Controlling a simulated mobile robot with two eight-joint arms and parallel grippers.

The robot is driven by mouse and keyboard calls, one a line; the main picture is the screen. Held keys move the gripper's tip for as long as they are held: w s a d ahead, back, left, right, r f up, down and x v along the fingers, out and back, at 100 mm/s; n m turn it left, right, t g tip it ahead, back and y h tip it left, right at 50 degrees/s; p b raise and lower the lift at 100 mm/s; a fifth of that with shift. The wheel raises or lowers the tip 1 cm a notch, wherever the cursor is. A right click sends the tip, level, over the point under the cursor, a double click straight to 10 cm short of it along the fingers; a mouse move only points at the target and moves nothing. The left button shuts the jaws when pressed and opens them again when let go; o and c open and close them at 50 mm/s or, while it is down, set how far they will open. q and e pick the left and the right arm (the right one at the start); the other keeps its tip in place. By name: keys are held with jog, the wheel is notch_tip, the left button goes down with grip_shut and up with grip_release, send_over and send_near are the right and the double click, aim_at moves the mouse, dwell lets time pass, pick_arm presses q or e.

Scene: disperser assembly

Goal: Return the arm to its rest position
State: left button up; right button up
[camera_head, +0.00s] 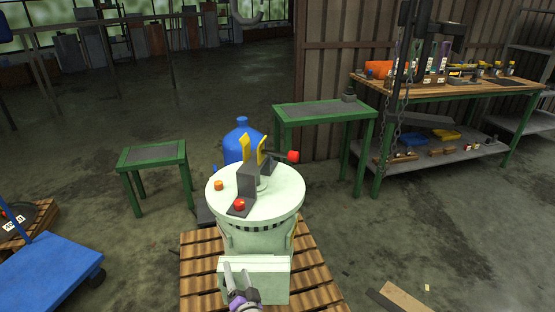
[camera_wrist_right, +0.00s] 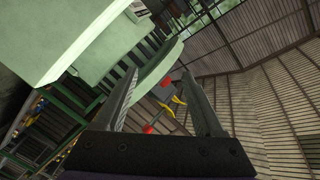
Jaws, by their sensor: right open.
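My right gripper (camera_head: 236,279) is at the bottom middle of the head view, in front of the pale green disperser machine (camera_head: 262,240). Its two fingers are apart with nothing between them, and they point up. In the right wrist view the open fingers (camera_wrist_right: 165,95) frame the machine's round top edge from below, with red knobs and yellow parts beyond them. The machine's top (camera_head: 285,200) carries a grey bracket with yellow plates, a red knob (camera_head: 293,156) on a lever and a red button (camera_head: 239,204). My left gripper does not show.
The machine stands on a wooden pallet (camera_head: 195,265). A blue bottle (camera_head: 242,128) is behind it. Green tables (camera_head: 150,154) (camera_head: 320,110) stand at the back left and back right. A blue cart (camera_head: 45,270) is at the left. A workbench (camera_head: 440,88) holds tools. Floor at the right is mostly clear.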

jog(key=s+d+r+n+g, duration=0.2)
jog(key=s+d+g, duration=0.15)
jog(key=d, duration=0.25)
jog(key=s+d+r+n+g, duration=0.2)
jog(key=s+d+n, duration=0.1)
jog(key=s+d, duration=0.3)
jog(key=s+d+f+g+h, duration=0.2)
jog(key=s+d+g+h, duration=0.1)
jog(key=s+d, duration=0.6)
jog(key=s+d+f+g+h, duration=0.3)
jog(key=s+d, duration=0.5)
jog(key=s, duration=0.4)
pick_arm(q)
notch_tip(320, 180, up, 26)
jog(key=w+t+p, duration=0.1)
jog(key=p, duration=2.1)
jog(key=shift+p, duration=0.3)
pick_arm(e)
notch_tip(320, 180, up, 26)
jog(key=shift+w+d+t, duration=0.15)
jog(key=shift+w+t, duration=0.1)
jog(key=shift+t, duration=0.2)
jog(key=shift+r, duration=0.1)
